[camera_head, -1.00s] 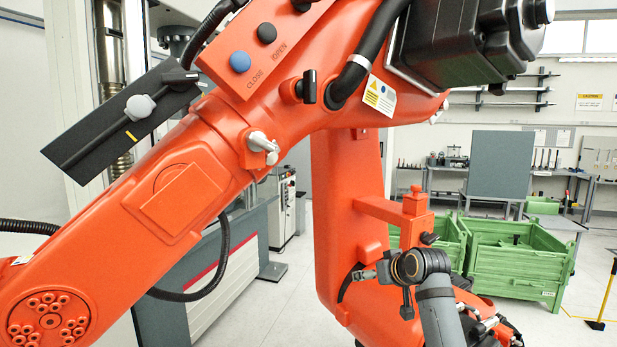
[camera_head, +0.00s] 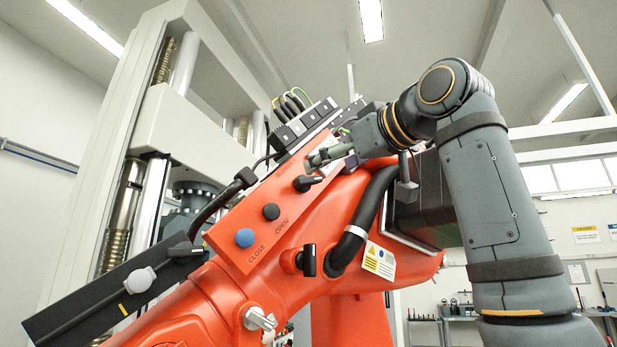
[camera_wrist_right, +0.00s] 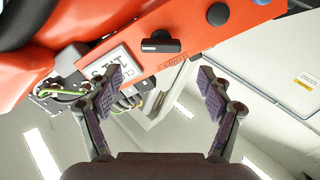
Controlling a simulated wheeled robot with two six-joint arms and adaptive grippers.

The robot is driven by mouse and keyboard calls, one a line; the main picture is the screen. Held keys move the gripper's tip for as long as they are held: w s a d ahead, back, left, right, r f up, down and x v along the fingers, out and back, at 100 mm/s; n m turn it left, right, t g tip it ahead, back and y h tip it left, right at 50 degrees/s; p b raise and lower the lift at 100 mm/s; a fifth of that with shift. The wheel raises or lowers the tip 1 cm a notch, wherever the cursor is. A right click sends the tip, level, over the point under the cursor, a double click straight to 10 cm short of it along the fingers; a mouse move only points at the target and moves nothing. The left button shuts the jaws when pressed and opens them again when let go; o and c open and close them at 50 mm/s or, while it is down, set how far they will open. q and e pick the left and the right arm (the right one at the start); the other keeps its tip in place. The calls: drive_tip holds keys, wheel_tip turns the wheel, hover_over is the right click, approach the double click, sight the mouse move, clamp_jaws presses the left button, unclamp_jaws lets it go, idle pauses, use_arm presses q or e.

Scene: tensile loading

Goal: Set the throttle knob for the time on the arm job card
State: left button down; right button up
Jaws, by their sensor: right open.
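My right gripper (camera_head: 328,156) reaches in from the right over the upper end of the sloping orange panel. In the right wrist view its fingers (camera_wrist_right: 161,92) are apart with nothing between them. A black bar-shaped knob (camera_head: 306,183) sits on that panel just below the fingers; in the right wrist view it (camera_wrist_right: 160,43) lies beyond the fingertips, untouched. Another black knob (camera_head: 308,260) is lower on the orange arm. My left gripper is out of view.
A blue button (camera_head: 245,238) and a black button (camera_head: 271,212) marked CLOSE and OPEN are on the panel. A label (camera_head: 379,262) with a yellow triangle is on the orange arm. A thick black hose (camera_head: 364,225) and a cable block (camera_head: 303,125) are close to my gripper.

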sight(309, 177)
drive_tip(key=p+x, duration=0.1)
drive_tip(key=x, duration=0.1)
drive_tip(key=p+x, duration=0.1)
drive_tip(key=x, duration=0.2)
drive_tip(key=p+x, duration=0.1)
drive_tip(key=x, duration=0.2)
drive_tip(key=shift+s+a+r+p, duration=0.15)
drive_tip(key=shift+r+p, duration=0.1)
drive_tip(key=shift+p, duration=0.15)
drive_tip(key=shift+w+a+f, duration=0.15)
drive_tip(key=shift+w+f, duration=0.05)
drive_tip(key=shift+w, duration=0.3)
drive_tip(key=shift+s, duration=0.1)
drive_tip(key=shift+c, duration=0.6)
drive_tip(key=c, duration=1.1)
drive_tip(key=shift+o, duration=0.2)
drive_tip(key=shift+n, duration=0.3)
drive_tip(key=shift+n+p, duration=0.35)
drive_tip(key=shift+n, duration=0.55)
drive_tip(key=shift+s+a+f+n, duration=0.1)
drive_tip(key=shift+n, duration=1.7)
